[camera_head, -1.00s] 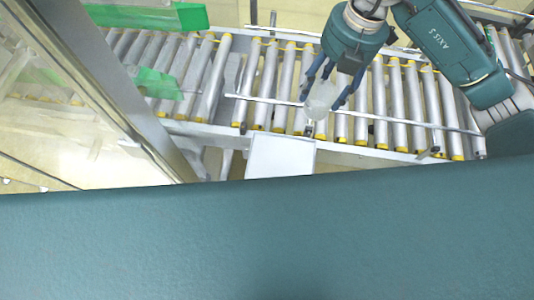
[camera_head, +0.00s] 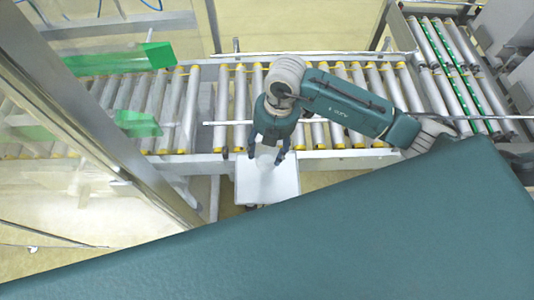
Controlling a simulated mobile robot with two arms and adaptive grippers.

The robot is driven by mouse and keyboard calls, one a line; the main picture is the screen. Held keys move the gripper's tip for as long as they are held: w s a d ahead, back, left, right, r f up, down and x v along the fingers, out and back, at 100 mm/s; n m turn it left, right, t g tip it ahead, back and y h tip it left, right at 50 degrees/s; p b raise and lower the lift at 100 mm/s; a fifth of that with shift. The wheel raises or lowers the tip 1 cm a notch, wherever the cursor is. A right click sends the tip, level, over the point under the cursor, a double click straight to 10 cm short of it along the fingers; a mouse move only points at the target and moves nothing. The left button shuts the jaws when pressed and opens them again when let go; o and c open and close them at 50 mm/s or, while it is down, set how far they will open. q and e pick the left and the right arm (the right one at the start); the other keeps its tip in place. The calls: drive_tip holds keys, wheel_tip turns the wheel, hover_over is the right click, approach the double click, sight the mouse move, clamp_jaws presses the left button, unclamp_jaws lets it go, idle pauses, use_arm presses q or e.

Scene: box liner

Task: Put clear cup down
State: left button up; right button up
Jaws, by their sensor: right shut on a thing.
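The clear cup (camera_head: 265,161) shows faintly between the fingers of my right gripper (camera_head: 266,157). The gripper is shut on it, with the fingers pointing down in the picture. The cup is in front of the far part of a small white platform (camera_head: 268,187); I cannot tell whether it touches the surface. My left gripper is not in view.
A roller conveyor (camera_head: 190,105) with metal side rails runs behind the platform. Another conveyor (camera_head: 445,65) stands at the right. A clear panel with a metal post (camera_head: 120,150) and green pieces (camera_head: 137,123) is at the left. The platform's visible top looks otherwise bare.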

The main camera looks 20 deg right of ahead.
sight(267, 157)
drive_tip(key=shift+a+f, duration=0.1)
drive_tip(key=shift+f, duration=0.3)
wheel_tip(267, 157, down, 4)
drive_tip(key=shift+r+p, duration=0.2)
drive_tip(key=shift+p, duration=0.15)
drive_tip(key=shift+d+f, duration=0.1)
drive_tip(key=shift+d, duration=0.1)
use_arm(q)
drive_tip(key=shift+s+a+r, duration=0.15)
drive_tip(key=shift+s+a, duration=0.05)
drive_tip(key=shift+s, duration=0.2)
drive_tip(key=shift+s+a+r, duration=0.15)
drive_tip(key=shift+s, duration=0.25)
use_arm(e)
drive_tip(key=shift+a, duration=0.1)
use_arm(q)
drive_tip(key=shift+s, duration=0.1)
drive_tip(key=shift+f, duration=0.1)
use_arm(e)
drive_tip(key=shift+f, duration=0.25)
drive_tip(key=o, duration=0.8)
drive_tip(key=shift+r, duration=0.1)
